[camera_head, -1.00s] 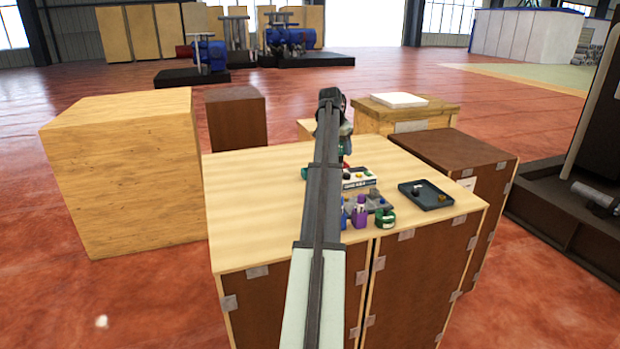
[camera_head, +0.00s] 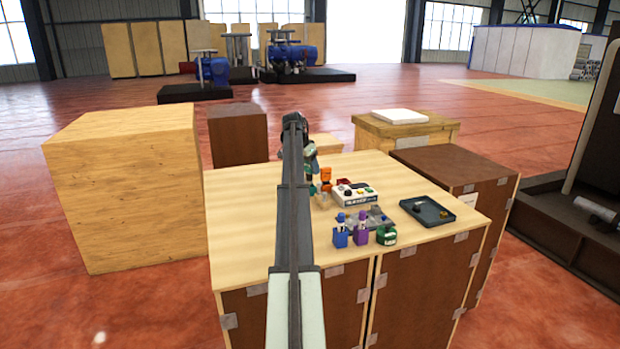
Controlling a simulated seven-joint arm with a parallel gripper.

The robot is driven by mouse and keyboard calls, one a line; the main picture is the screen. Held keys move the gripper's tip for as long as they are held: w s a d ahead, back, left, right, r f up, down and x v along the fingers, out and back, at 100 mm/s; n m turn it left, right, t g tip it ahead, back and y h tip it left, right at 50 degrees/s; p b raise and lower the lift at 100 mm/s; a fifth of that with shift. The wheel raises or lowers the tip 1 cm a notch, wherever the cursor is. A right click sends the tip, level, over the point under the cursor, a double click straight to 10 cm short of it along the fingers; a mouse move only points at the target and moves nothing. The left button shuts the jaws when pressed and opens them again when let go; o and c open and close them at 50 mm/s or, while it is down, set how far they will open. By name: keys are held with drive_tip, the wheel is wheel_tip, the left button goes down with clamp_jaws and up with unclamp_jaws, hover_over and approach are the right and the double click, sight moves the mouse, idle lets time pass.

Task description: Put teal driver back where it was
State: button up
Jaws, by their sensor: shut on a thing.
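My gripper (camera_head: 311,158) is at the far end of my arm, above the back part of the wooden workbench (camera_head: 240,220). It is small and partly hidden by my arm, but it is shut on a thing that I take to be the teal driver. The driver's shape and tilt cannot be made out. A small teal item (camera_head: 312,188) shows on the bench just right of my arm; I cannot tell what it is. An orange item (camera_head: 326,178) stands beside it.
A white box with coloured knobs (camera_head: 352,197) lies mid-bench. A blue bottle (camera_head: 340,236), a purple bottle (camera_head: 361,229) and a green container (camera_head: 386,236) stand near the front. A dark tray (camera_head: 448,220) is at right. The left bench top is clear.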

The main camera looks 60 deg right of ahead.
sight(309, 173)
drive_tip(key=shift+f, duration=2.05)
drive_tip(key=o, duration=1.4)
drive_tip(key=shift+f, duration=0.1)
drive_tip(key=v, duration=1.2)
